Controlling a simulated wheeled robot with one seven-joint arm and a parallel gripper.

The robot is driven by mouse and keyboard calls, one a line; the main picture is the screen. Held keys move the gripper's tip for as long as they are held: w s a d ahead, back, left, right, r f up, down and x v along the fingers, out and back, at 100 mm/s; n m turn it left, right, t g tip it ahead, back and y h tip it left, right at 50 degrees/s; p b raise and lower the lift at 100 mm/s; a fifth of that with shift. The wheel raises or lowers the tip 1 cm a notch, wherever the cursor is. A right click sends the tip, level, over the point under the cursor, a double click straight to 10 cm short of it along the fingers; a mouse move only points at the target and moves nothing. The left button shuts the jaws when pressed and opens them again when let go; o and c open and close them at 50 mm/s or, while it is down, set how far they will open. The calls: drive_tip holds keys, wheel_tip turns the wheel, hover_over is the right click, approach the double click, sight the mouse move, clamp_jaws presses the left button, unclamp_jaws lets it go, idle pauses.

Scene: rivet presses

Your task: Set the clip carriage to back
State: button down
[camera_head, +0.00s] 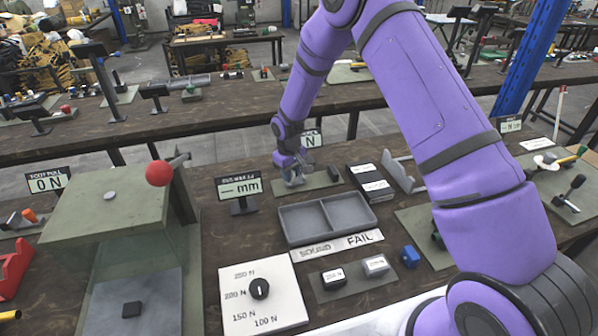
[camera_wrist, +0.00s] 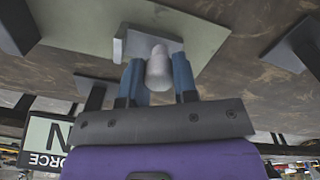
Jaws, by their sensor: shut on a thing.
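My gripper (camera_head: 290,174) is at the far side of the near bench, over a small green base plate (camera_head: 322,187). In the wrist view, my gripper's blue fingers (camera_wrist: 158,82) stand on both sides of a rounded grey peg (camera_wrist: 158,66) and are shut on it. The peg is in front of a light grey block (camera_wrist: 133,45) on the green plate (camera_wrist: 195,22). This grey piece appears to be the clip carriage; in the head view it is small and partly hidden by my gripper. I cannot tell its exact position along its travel.
A "mm" display (camera_head: 238,188) stands left of the plate, and another display (camera_head: 312,138) stands behind it. A grey two-part tray (camera_head: 284,226) is in front. Black labelled boxes (camera_head: 365,172) and a grey bracket (camera_head: 403,176) are to the right. A red-knobbed press (camera_head: 158,173) stands left.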

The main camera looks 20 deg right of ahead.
drive_tip(key=shift+a, duration=0.25)
drive_tip(key=c, duration=1.2)
unclamp_jaws()
drive_tip(key=shift+a, duration=0.1)
drive_tip(key=shift+o, duration=0.2)
drive_tip(key=shift+r, duration=0.1)
wheel_tip(320, 180, up, 11)
drive_tip(key=shift+f, duration=0.2)
drive_tip(key=shift+s+a+r, duration=0.1)
